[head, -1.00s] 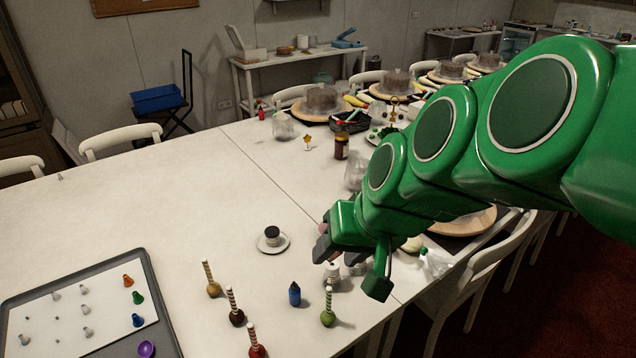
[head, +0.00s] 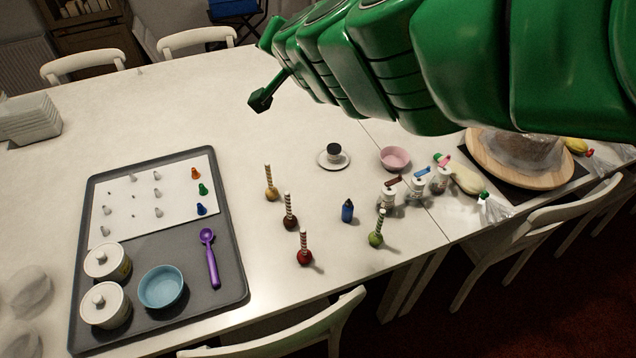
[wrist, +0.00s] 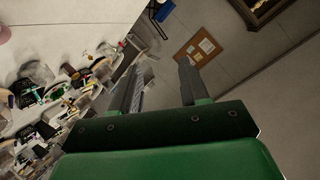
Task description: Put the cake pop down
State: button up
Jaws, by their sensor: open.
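Several cake pops with striped sticks stand ball-down, sticks up, on the white table (head: 330,225): a yellow one (head: 271,193), a brown one (head: 290,220), a red one (head: 304,256) and a green one (head: 376,238). In the wrist view my gripper (wrist: 160,88) is open, its two fingers apart with nothing between them. It points towards the wall, away from the cake pops. In the head view my green arm passes above the table's far side and hides the fingers.
A grey tray (head: 236,270) at left holds piping tips, two lidded jars, a blue bowl (head: 161,287) and a purple scoop (head: 210,258). Chairs line the table.

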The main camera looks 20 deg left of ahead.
jog(key=a+f+m+t+h, duration=0.2)
jog(key=m+t+h, duration=0.1)
jog(key=m+h, duration=0.1)
jog(key=h, duration=0.9)
send_over(304, 246)
jog(key=s+a, duration=0.2)
jog(key=s, duration=0.3)
notch_tip(304, 246, down, 37)
jog(key=shift+f+x, duration=0.15)
jog(key=shift+x, duration=1.95)
jog(key=shift+f+x, duration=0.15)
jog(key=shift+x, duration=1.95)
jog(key=shift+s, duration=0.15)
grip_shut()
